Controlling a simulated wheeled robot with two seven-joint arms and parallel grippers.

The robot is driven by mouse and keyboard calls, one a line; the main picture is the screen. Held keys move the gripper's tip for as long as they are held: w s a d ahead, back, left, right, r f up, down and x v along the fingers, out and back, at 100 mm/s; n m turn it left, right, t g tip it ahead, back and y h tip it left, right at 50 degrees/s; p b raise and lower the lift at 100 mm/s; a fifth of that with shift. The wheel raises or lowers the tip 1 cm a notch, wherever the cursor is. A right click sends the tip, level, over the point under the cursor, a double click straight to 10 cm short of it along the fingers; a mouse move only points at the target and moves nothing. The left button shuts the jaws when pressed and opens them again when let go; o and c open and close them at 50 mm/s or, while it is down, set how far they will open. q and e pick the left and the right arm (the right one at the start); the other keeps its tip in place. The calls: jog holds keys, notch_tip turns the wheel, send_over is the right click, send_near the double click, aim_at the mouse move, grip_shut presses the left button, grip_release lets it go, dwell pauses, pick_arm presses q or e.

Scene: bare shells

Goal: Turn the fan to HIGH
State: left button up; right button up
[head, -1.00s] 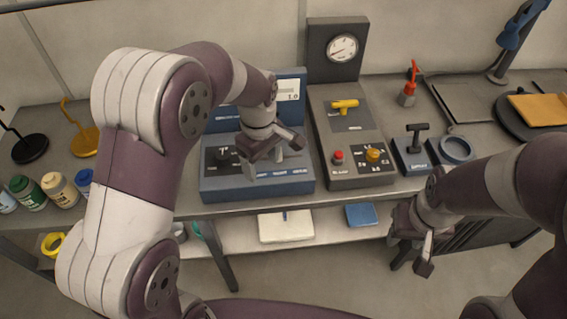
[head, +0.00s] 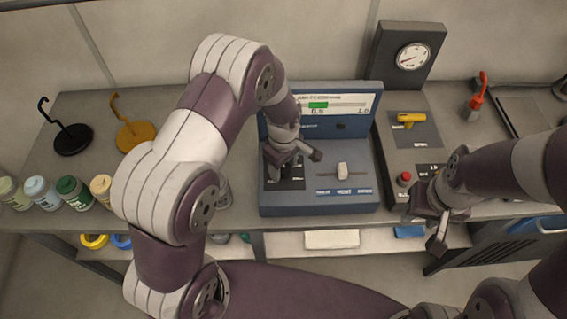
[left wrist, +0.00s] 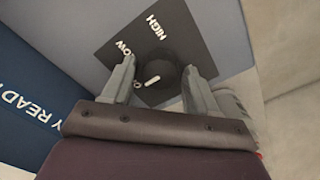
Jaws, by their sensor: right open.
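The black fan knob (left wrist: 157,64) with a white pointer mark shows in the left wrist view on a dark plate (left wrist: 112,48) lettered HIGH and LOW. The mark slants down-left towards another, mostly hidden label. The plate is on a blue console (head: 275,205), which has a white slider (head: 342,171). My left gripper (head: 294,158) is over the console's left part and hides the knob in the head view. Its fingers (left wrist: 158,72) are open, one on each side of the knob, with visible gaps. My right gripper (head: 425,228) is open near the bench's front edge.
Right of the console is a grey panel with a yellow handle (head: 410,118), a red button (head: 404,178) and a gauge (head: 413,56). Jars (head: 73,192) and hooked stands (head: 72,138) are on the left. A lower shelf holds a white block (head: 331,239).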

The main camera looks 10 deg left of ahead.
pick_arm(q)
jog(key=c, duration=0.7)
jog(key=shift+m, duration=0.3)
jog(key=m, duration=0.4)
jog(key=shift+d+m, duration=0.1)
jog(key=shift+m, duration=0.2)
jog(key=m, duration=0.5)
jog(key=shift+m, duration=0.3)
jog(key=m, duration=0.7)
jog(key=shift+b, duration=0.3)
jog(key=m, duration=0.5)
jog(key=shift+m, duration=0.4)
jog(key=shift+r+m, duration=0.1)
jog(key=shift+m, duration=0.2)
